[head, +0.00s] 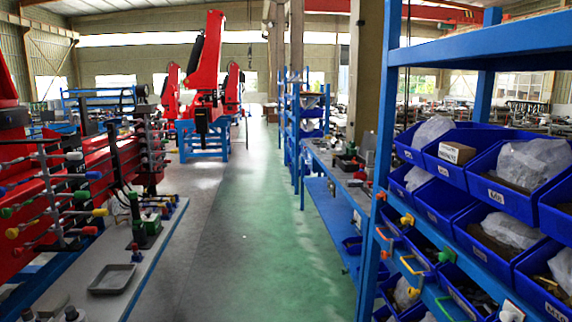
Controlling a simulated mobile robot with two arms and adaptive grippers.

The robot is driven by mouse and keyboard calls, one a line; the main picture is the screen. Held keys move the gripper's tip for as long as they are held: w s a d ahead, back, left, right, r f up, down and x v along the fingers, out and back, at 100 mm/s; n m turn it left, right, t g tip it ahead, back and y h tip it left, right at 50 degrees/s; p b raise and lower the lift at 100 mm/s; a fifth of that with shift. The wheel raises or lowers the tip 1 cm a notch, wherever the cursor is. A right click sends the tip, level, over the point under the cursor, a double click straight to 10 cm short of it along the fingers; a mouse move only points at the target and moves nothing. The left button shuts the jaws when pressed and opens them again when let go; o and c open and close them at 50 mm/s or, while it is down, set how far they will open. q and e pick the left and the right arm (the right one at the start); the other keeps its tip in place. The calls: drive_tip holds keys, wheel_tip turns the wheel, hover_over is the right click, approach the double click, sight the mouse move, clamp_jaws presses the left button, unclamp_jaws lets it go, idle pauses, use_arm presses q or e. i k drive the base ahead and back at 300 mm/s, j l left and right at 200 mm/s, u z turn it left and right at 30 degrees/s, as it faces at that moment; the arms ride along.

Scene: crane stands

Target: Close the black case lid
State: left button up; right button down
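I cannot make out a black case or its lid anywhere in the head view. Neither of my grippers shows in this view. A shallow grey tray (112,279) lies on the light tabletop (155,262) at the lower left, and it looks empty.
A green floor aisle (265,220) runs clear ahead. Blue shelving (375,190) with several blue bins (430,203) stands close on the right, a blue workbench (325,205) beyond it. Red crane equipment (207,70) stands on a blue stand (203,138). Red machinery with coloured handles (60,190) lines the left.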

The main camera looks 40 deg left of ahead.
sight(369, 141)
drive_tip(key=u, duration=1)
drive_tip(key=i+j+u, duration=0.25)
drive_tip(key=i, duration=0.3)
drive_tip(key=i+l+u, duration=0.1)
drive_tip(key=i+u, duration=0.25)
drive_tip(key=i, duration=2.5)
drive_tip(key=i+j+z, duration=0.1)
drive_tip(key=i, duration=0.85)
